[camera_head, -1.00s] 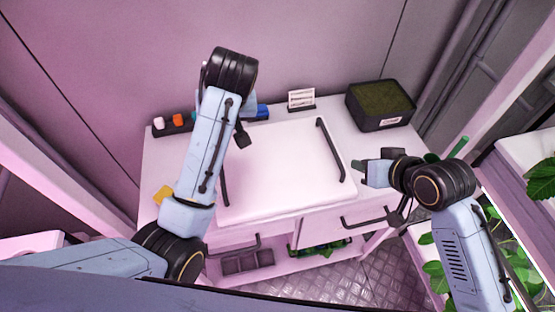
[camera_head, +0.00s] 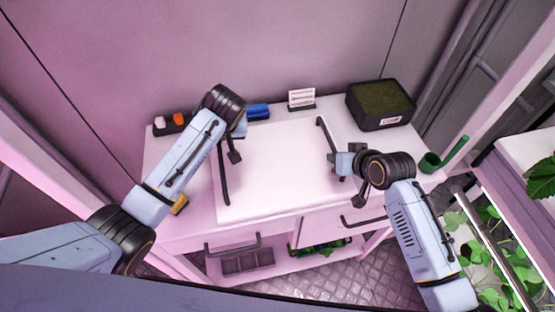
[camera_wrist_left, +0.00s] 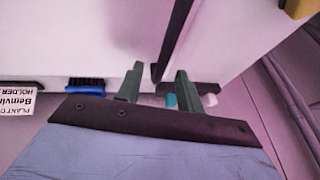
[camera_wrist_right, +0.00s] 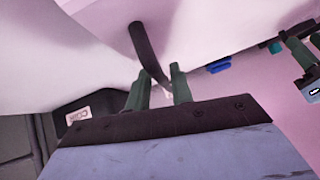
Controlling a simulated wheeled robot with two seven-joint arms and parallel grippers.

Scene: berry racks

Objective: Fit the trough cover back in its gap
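The trough cover, a white flat panel (camera_head: 270,165), lies on the bench top. It has a black left handle (camera_head: 224,175) and a black right handle (camera_head: 324,135). My left gripper (camera_head: 236,152) is open at the left handle; in the left wrist view, the handle (camera_wrist_left: 174,38) reaches toward the space between its spread fingers (camera_wrist_left: 157,82). My right gripper (camera_head: 338,160) is open at the right handle; in the right wrist view, that handle (camera_wrist_right: 147,50) ends between its spread fingers (camera_wrist_right: 160,90). I cannot tell whether fingers touch either handle. I cannot make out the gap.
A dark soil tray (camera_head: 380,105), a sign (camera_head: 301,99), a blue brush (camera_head: 258,111) and a small dark holder (camera_head: 172,124) line the bench's back. A green cup (camera_head: 430,162) stands at the right. Leafy plants (camera_head: 490,250) are at lower right. Drawers sit under the bench.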

